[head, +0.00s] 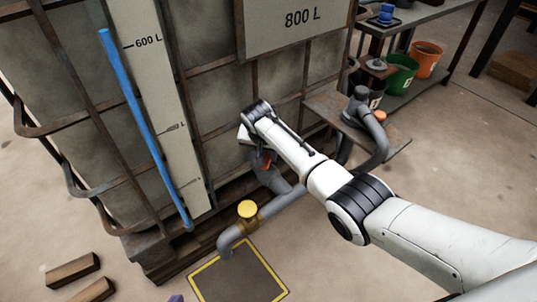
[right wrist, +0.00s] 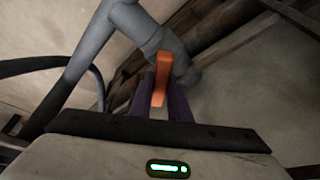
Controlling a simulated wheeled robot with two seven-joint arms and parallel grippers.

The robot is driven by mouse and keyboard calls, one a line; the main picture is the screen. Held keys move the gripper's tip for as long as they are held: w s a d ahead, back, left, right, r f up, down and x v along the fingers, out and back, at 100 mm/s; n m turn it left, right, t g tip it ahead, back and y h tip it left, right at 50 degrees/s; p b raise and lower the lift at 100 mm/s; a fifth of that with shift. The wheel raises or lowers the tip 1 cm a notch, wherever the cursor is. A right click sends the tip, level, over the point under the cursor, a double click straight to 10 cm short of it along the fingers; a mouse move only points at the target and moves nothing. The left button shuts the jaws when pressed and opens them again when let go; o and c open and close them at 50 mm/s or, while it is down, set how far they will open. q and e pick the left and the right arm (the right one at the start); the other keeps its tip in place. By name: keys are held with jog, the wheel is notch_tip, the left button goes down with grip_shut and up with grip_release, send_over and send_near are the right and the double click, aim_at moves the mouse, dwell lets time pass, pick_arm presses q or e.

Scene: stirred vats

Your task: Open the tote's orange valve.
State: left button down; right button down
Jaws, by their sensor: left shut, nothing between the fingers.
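The tote (head: 215,110) is a tall caged tank with a level scale.
A grey pipe with a yellow-capped valve (head: 247,209) runs low before the tote, above a yellow-edged floor plate (head: 240,275). Wooden blocks (head: 73,270) lie at lower left. A shelf with a green bucket (head: 401,74) and an orange bucket (head: 426,59) stands at upper right.

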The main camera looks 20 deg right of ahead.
jog(key=shift+r+n+y+p, duration=0.15)
jog(key=shift+n+y+p, duration=0.15)
jog(key=shift+n+p, duration=0.75)
jog(key=shift+s+n+y+p, duration=0.1)
jog(key=shift+n+y+p, duration=0.2)
jog(key=shift+n+p, duration=0.5)
jog(key=n+y+p, duration=0.1)
jog(key=n+p, duration=0.1)
jog(key=n, duration=0.1)
jog(key=shift+t, duration=0.3)
pick_arm(q)
jog(key=shift+s+a+r+y, duration=0.25)
jog(key=shift+a+r, duration=0.2)
jog(key=shift+r, duration=0.25)
jog(key=shift+s+a+r+y, duration=0.15)
jog(key=shift+s+a+r, duration=0.15)
jog(key=shift+a+r, duration=0.25)
pick_arm(e)
jog(key=shift+f+n+y, duration=0.25)
jog(key=shift+n+y, duration=0.65)
jog(key=shift+n, duration=0.85)
pick_arm(q)
jog(key=shift+d+r, duration=0.1)
jog(key=shift+w+r, duration=0.1)
jog(key=shift+r, duration=0.1)
pick_arm(e)
jog(key=c, duration=1.7)
grip_release()
jog(key=shift+o, duration=0.2)
